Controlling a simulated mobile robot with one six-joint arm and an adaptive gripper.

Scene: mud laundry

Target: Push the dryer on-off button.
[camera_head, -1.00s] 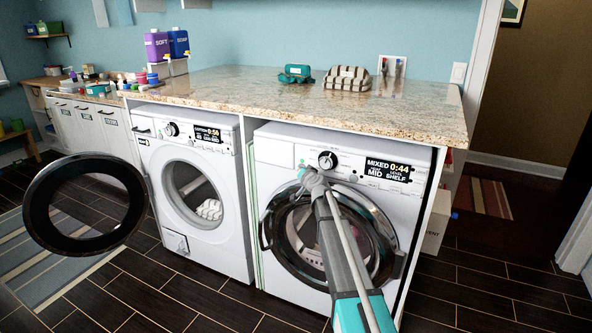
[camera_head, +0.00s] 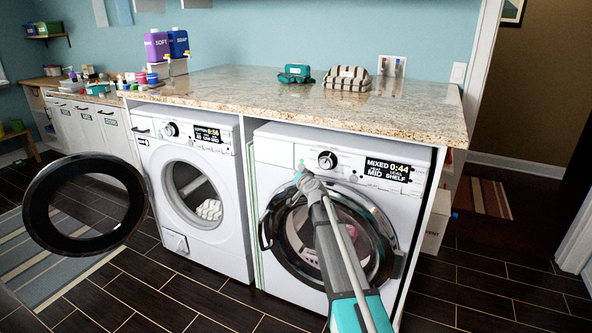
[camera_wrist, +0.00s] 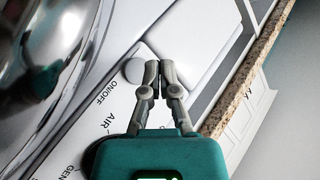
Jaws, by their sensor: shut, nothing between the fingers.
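The dryer (camera_head: 277,153) is the right-hand white machine, with a closed round door, a knob and a display reading MIXED 0:44. In the wrist view, a round grey on-off button (camera_wrist: 134,71) sits on its panel above the printed word ON/OFF. My gripper (camera_wrist: 158,68) is shut and empty, its fingertips just right of the button in that view. I cannot tell if they touch the panel.
A washer (camera_head: 150,165) stands to the left with its round door (camera_head: 42,215) swung open. A granite counter (camera_head: 240,88) covers both machines, with a teal item (camera_head: 296,73) and a striped item (camera_head: 347,79) on it. Dark floor is clear in front.

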